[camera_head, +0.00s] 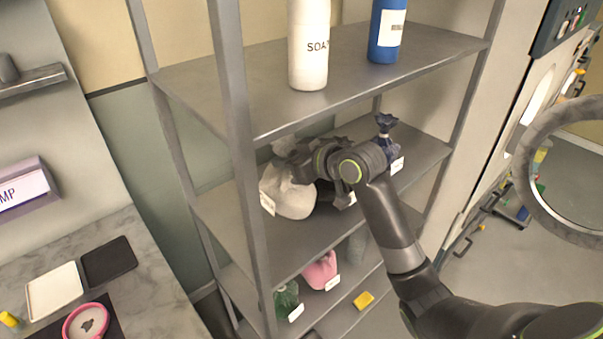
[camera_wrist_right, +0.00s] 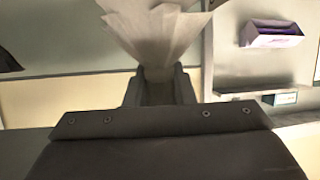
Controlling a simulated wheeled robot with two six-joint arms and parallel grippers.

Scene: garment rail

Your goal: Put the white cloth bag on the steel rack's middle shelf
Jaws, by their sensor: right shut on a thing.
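The white cloth bag (camera_head: 287,192) is at the left part of the steel rack's middle shelf (camera_head: 232,222), with a small white tag on its left side. My right gripper (camera_head: 300,168) is at the bag's gathered top and shut on it. In the right wrist view the pale gathered cloth (camera_wrist_right: 155,30) rises from between the two fingers (camera_wrist_right: 158,84). The bag's underside sits at or just over the shelf; I cannot tell if it touches. My left gripper is not in view.
A dark blue bag (camera_head: 386,140) stands on the same shelf at the right. A white soap bottle (camera_head: 308,45) and a blue bottle (camera_head: 387,32) stand on the shelf above. Pink (camera_head: 320,271) and green (camera_head: 286,298) bags are below. A front rack post (camera_head: 238,130) stands left of the bag.

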